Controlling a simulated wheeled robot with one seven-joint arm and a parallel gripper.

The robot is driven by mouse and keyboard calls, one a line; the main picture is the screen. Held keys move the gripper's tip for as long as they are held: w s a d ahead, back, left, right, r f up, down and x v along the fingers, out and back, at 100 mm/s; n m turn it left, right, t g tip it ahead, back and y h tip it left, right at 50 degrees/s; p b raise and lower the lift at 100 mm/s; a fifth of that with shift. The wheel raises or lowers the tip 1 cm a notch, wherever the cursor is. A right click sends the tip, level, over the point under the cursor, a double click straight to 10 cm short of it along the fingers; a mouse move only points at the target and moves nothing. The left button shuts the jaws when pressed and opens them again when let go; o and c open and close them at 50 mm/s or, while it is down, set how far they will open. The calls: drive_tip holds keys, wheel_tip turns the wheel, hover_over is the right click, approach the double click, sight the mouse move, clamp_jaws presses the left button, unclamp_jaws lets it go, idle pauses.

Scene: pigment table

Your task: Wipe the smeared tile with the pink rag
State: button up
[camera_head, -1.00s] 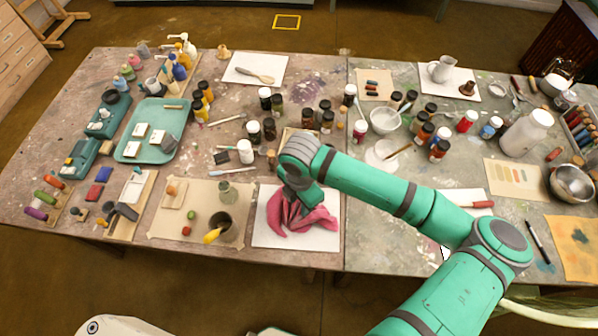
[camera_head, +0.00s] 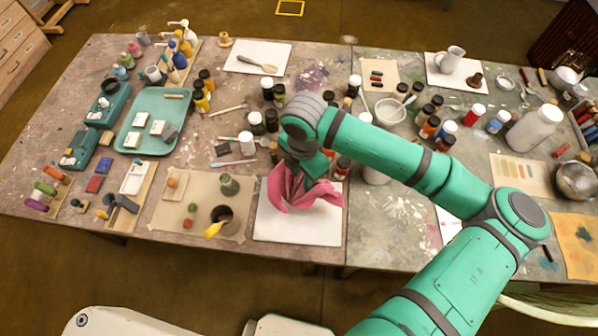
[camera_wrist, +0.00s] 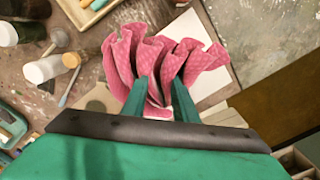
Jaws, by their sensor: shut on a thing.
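The pink rag (camera_head: 320,194) hangs in loose folds from my gripper over a white sheet (camera_head: 285,228) near the table's front edge. In the wrist view, my gripper (camera_wrist: 160,88) is shut on the rag (camera_wrist: 204,61), with folds spreading out around both fingers. In the head view, the fingers are mostly hidden by the arm and cloth. Small white tiles (camera_head: 157,127) lie in the teal tray (camera_head: 150,103) at the left, apart from the rag. I cannot make out a smear on any of them.
Paint jars (camera_head: 256,122) stand behind my gripper, close to the arm. A dark cup (camera_head: 222,214) with a yellow-handled tool and a glass bottle (camera_head: 229,184) stand on brown paper left of the rag. Teal boxes (camera_head: 107,104) stand left of the tray.

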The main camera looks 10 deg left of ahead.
drive_tip(key=shift+d+r, duration=0.1)
drive_tip(key=shift+r, duration=0.8)
drive_tip(key=shift+w, duration=0.15)
